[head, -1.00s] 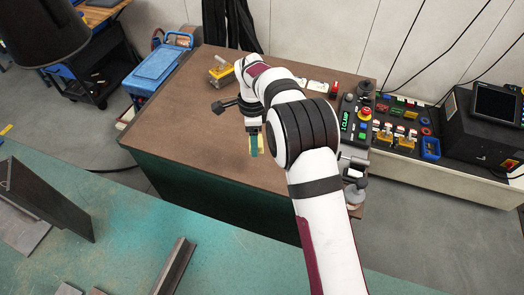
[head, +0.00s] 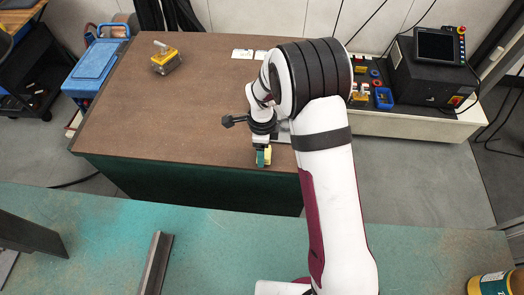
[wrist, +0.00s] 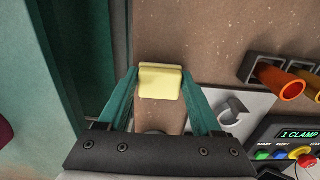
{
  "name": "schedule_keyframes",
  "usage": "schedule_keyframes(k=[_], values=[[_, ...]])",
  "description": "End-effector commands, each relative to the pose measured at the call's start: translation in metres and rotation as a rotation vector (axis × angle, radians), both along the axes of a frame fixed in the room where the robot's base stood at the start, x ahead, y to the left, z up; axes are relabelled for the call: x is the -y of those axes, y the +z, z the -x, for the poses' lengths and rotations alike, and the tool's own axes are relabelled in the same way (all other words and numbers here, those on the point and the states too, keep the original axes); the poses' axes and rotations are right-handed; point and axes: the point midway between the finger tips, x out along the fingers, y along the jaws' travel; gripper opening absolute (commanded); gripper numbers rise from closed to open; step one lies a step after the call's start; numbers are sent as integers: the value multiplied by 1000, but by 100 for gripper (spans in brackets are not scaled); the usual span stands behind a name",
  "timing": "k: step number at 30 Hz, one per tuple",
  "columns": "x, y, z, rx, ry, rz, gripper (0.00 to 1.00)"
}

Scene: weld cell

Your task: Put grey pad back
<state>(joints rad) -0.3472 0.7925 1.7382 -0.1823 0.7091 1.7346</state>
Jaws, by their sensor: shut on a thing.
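My gripper (head: 263,156) is shut on a small pale yellow block, above the front edge of the brown bench. In the wrist view the block (wrist: 160,84) sits between the tips of my teal fingers, with clear space between it and the palm. I cannot tell whether this block is what the task calls the grey pad; it looks yellow, not grey. A light grey plate (wrist: 258,104) with a curved hook lies on the bench to the right of my fingers in the wrist view. My arm hides part of the bench's right side in the head view.
The brown bench top (head: 190,108) is mostly clear to the left. A yellow device (head: 166,60) stands at its back left. The wrist view shows orange tubes (wrist: 280,82) and a control panel (wrist: 298,134) at right. A green table (head: 90,225) is in front.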

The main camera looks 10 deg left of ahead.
Motion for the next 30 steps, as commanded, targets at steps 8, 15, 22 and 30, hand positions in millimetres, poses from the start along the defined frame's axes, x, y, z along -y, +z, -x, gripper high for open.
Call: schedule_keyframes(k=[8,15,22,30], values=[[0,-8,0,1,1,-1,14],[0,-11,0,1,1,-1,84],[0,-11,0,1,1,0,96],[-1,17,-2,5,1,-2,96]])
